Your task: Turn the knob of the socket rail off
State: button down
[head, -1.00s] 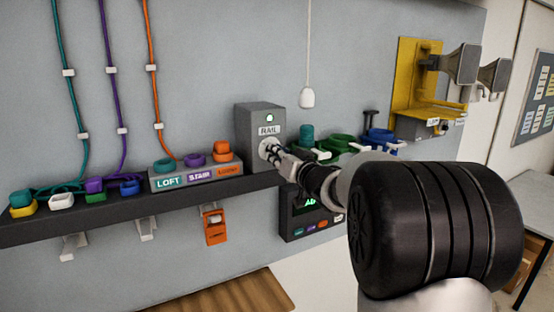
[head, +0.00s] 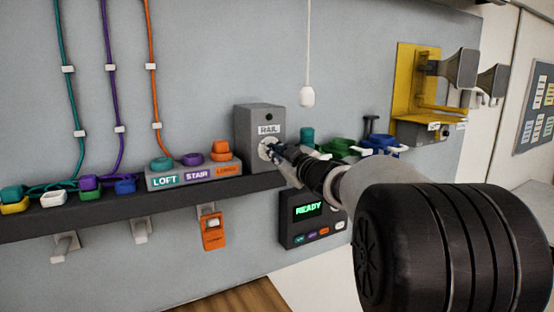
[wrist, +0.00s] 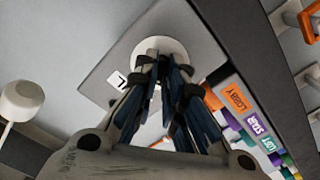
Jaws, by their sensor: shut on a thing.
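The socket rail's grey box, labelled RAIL (head: 268,129), stands on the dark shelf. Its small lamp (head: 269,116) near the top is dark. The round pale knob plate (head: 264,149) is on the box's front, and it also shows in the wrist view (wrist: 180,48). My gripper (head: 272,152) is at the knob, with its fingers shut on it. In the wrist view my gripper's fingertips (wrist: 163,58) meet over the pale disc. The fingers hide most of the knob, so its pointing direction cannot be read.
The socket block (head: 196,177) with LOFT, STAIR and LOBBY labels holds teal, purple and orange plugs, left of the box. A display (head: 308,209) below the shelf reads READY. A pull cord knob (head: 307,96) hangs above. Green and blue items stand right of the box.

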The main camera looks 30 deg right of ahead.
jog(key=shift+n+b, duration=0.45)
jog(key=shift+n, duration=0.55)
jog(key=c, duration=1.7)
grip_release()
jog(key=s, duration=1.2)
jog(key=shift+d, duration=0.2)
